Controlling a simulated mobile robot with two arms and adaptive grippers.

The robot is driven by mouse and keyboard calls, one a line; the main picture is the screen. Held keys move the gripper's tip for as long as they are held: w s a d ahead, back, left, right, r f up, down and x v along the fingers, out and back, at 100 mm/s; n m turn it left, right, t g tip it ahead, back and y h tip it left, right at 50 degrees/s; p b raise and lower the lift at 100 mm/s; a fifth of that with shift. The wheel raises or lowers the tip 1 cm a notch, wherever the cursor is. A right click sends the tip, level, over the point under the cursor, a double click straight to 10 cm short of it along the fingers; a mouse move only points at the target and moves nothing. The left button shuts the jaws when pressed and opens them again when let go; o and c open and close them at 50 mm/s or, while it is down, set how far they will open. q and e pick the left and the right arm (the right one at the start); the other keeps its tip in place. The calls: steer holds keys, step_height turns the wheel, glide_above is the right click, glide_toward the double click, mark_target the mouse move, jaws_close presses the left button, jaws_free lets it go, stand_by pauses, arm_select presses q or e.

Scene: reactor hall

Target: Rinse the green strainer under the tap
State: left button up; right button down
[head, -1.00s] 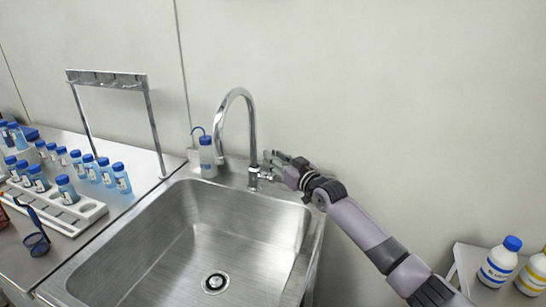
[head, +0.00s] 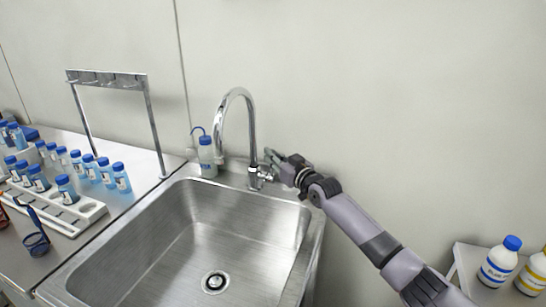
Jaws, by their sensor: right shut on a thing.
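The tap (head: 252,130) is a curved chrome spout at the back of the steel sink (head: 190,240). My right gripper (head: 270,165) is shut on the tap handle (head: 264,175), on the right side of the tap's base. The fingers partly hide the handle. No water stream shows below the spout. I see no green strainer. A blue strainer (head: 37,243) lies on the counter left of the sink, and part of a red thing (head: 4,216) shows at the left edge. My left gripper is out of view.
A wash bottle (head: 207,160) stands behind the sink, left of the tap. A white rack (head: 85,218) with several blue-capped bottles and a metal hook stand (head: 150,110) occupy the left counter. Two bottles stand on a shelf (head: 462,262) at right. The sink basin is empty.

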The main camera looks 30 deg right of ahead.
steer(key=shift+f, duration=0.1)
stand_by(0.6)
steer(key=shift+s+f+b, duration=0.1)
steer(key=shift+f+b, duration=0.05)
steer(key=shift+b, duration=0.3)
steer(key=shift+s+a+n+t+b, duration=0.3)
steer(key=shift+n+t+b, duration=0.1)
steer(key=shift+n+b, duration=0.3)
steer(key=shift+a+r, duration=0.1)
steer(key=shift+r, duration=0.1)
steer(key=c, duration=1.7)
jaws_free()
steer(key=s+d, duration=0.1)
steer(key=s, duration=1)
steer(key=shift+s+d+f, duration=0.4)
steer(key=shift+f, duration=0.05)
